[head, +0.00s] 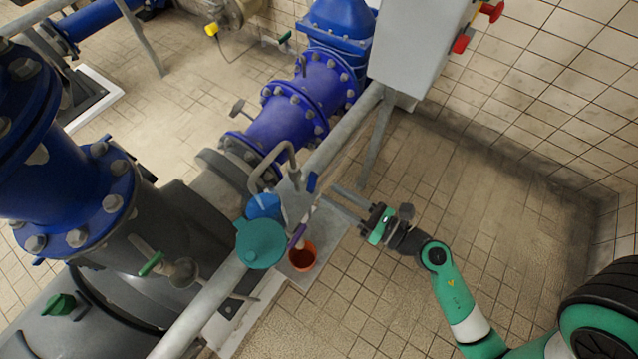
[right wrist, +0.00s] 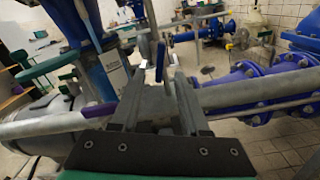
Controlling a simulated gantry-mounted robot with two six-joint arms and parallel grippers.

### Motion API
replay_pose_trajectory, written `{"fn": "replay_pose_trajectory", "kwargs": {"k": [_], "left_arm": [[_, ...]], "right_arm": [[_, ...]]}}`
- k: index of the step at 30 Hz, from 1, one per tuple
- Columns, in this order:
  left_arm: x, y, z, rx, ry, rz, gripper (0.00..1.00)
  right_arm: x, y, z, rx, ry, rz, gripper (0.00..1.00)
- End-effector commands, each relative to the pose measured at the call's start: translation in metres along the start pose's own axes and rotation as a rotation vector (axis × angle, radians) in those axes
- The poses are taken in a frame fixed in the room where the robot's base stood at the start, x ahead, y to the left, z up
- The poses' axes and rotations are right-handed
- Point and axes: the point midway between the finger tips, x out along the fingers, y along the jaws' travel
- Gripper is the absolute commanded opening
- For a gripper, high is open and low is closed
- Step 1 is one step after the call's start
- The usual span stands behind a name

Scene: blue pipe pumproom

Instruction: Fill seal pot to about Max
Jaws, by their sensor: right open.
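A teal round vessel (head: 260,246) stands beside the grey rail, with a blue cup-like vessel (head: 263,206) just behind it. I cannot tell which of them is the seal pot, and no Max mark or fill level is readable. A grey bent pipe (head: 275,164) rises by a plate with a blue lever (head: 312,181). The lever stands upright ahead of my fingers in the right wrist view (right wrist: 160,61). My right gripper (head: 334,198) is open, its fingers pointing at the lever area; contact cannot be told. My left gripper is out of view.
An orange-red bucket (head: 302,258) stands below the plate. The grey rail (head: 210,305) runs diagonally past the vessels. Blue flanged pipes (head: 290,112) and a grey cabinet (head: 420,45) are behind.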

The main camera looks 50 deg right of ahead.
Motion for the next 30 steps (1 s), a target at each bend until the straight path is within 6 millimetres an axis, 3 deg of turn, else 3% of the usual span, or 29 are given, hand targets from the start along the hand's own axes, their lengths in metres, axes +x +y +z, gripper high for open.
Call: {"fn": "replay_pose_trajectory", "kwargs": {"k": [1,6,17,25,30], "left_arm": [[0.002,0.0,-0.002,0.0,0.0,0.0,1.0],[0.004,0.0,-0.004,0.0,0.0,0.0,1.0],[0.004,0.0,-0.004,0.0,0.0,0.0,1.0],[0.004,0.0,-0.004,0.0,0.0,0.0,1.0],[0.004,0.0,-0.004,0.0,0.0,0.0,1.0]], "right_arm": [[0.013,0.002,0.002,-0.003,-0.001,0.007,0.45],[0.04,0.001,0.002,-0.001,-0.001,0.002,0.45],[0.049,0.0,0.001,0.0,-0.001,-0.002,0.45],[0.048,0.0,0.001,0.0,-0.001,-0.001,0.0],[0.048,0.0,0.001,0.0,-0.001,-0.001,0.0]]}}
